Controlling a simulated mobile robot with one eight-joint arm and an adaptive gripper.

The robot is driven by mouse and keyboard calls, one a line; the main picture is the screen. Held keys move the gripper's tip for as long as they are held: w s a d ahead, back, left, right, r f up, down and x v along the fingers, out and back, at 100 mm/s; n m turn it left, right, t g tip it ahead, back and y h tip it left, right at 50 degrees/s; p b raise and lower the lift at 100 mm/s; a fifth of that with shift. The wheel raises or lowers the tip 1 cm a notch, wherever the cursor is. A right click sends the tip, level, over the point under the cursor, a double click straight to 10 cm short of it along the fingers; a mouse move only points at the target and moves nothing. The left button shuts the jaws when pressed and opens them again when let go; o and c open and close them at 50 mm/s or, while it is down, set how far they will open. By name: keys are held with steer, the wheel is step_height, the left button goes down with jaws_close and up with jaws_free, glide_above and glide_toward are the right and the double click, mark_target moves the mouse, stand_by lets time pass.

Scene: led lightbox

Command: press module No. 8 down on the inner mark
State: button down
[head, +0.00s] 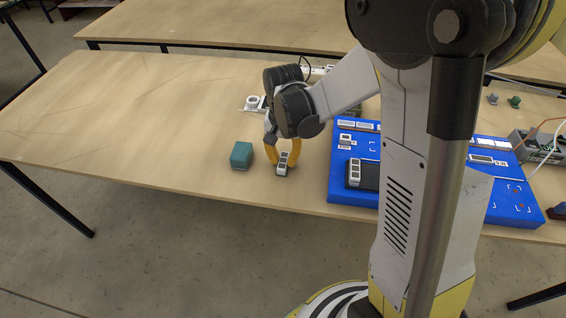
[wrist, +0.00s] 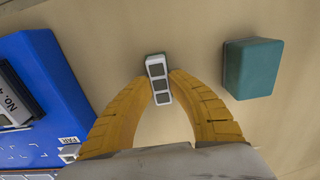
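A small pale module (head: 282,164) with dark square windows stands at the table's front, left of the blue board; it also shows in the wrist view (wrist: 158,80). No number can be read on it. My gripper (head: 283,158) has its two yellow fingers on both sides of this module; in the wrist view the fingertips (wrist: 160,84) appear to touch it. The blue board (head: 350,197) carries white corner marks (head: 373,146). A dark module (head: 365,175) lies on the board's left part; its label is partly cut off in the wrist view (wrist: 18,92). My arm hides the board's middle.
A teal block (head: 241,155) stands on the table just left of my gripper, on the right in the wrist view (wrist: 252,68). A white part (head: 252,102) lies behind my gripper. The table (head: 130,120) is clear farther left. A grey box with cables (head: 541,147) stands at the right.

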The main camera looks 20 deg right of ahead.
mark_target(283, 160)
steer(key=c, duration=1.8)
jaws_free()
jaws_close()
steer(key=shift+r, duration=0.15)
steer(key=shift+r+p, duration=0.75)
steer(key=shift+r, duration=0.1)
steer(key=shift+r+p, duration=1.5)
steer(key=shift+r, duration=0.5)
steer(key=shift+f, duration=0.1)
